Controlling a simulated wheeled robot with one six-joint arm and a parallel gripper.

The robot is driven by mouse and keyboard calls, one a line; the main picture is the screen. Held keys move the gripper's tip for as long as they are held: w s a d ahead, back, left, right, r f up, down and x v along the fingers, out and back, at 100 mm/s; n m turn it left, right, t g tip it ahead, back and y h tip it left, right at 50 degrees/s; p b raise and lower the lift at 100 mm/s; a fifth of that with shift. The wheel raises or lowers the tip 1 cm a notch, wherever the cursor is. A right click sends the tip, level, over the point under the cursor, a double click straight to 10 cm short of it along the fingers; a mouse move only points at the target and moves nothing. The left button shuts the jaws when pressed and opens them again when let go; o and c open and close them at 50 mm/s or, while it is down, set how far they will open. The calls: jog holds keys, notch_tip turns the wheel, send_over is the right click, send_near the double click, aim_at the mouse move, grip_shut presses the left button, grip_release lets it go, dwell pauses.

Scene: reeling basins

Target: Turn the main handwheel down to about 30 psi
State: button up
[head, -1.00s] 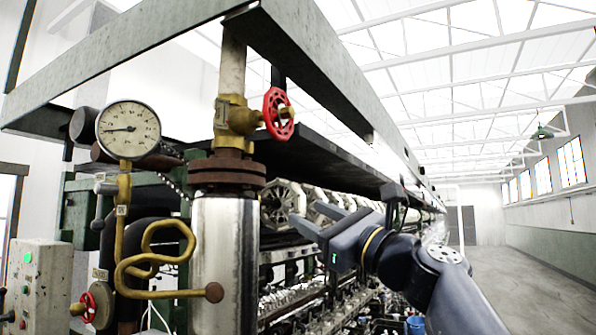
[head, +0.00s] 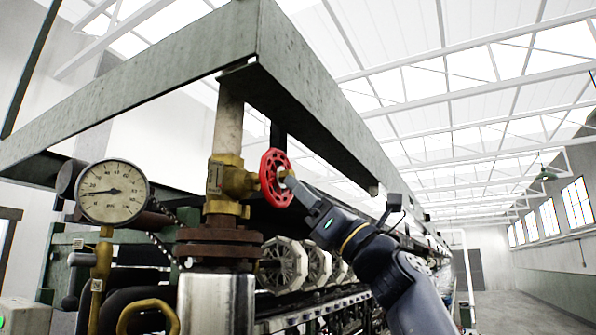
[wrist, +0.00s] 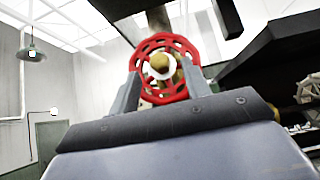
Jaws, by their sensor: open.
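The red main handwheel (head: 275,178) sits on a brass valve (head: 230,182) on the vertical pipe in the head view. My gripper (head: 290,183) is at the wheel's front face, with its fingertips close to the hub. In the wrist view the handwheel (wrist: 166,70) stands between the two open fingers of my gripper (wrist: 163,92), with its brass and white hub in the middle. I cannot tell whether the fingers touch the rim. The round pressure gauge (head: 113,192) is left of the valve; its needle points left, and its numbers are too small to read surely.
A green steel beam frame (head: 300,75) runs above the valve and back to the right. A rusty flange (head: 220,242) and metal cylinder (head: 215,300) stand below. White reels (head: 283,262) line the machine behind. Open floor (head: 525,285) lies to the right.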

jog(key=shift+p+x, duration=0.45)
jog(key=shift+x, duration=0.7)
jog(key=shift+c, duration=0.2)
jog(key=c, duration=0.9)
jog(key=shift+w+d+r+n+g+y+p, duration=0.15)
jog(key=shift+n+g+y+p, duration=0.5)
jog(key=shift+n+g, duration=1.8)
jog(key=shift+w+d+f+n+g+y+p, duration=0.25)
jog(key=shift+n+g+y, duration=0.7)
jog(key=shift+n+g, duration=1.45)
jog(key=shift+c, duration=0.2)
jog(key=shift+s+a+n, duration=0.15)
jog(key=shift+n, duration=0.2)
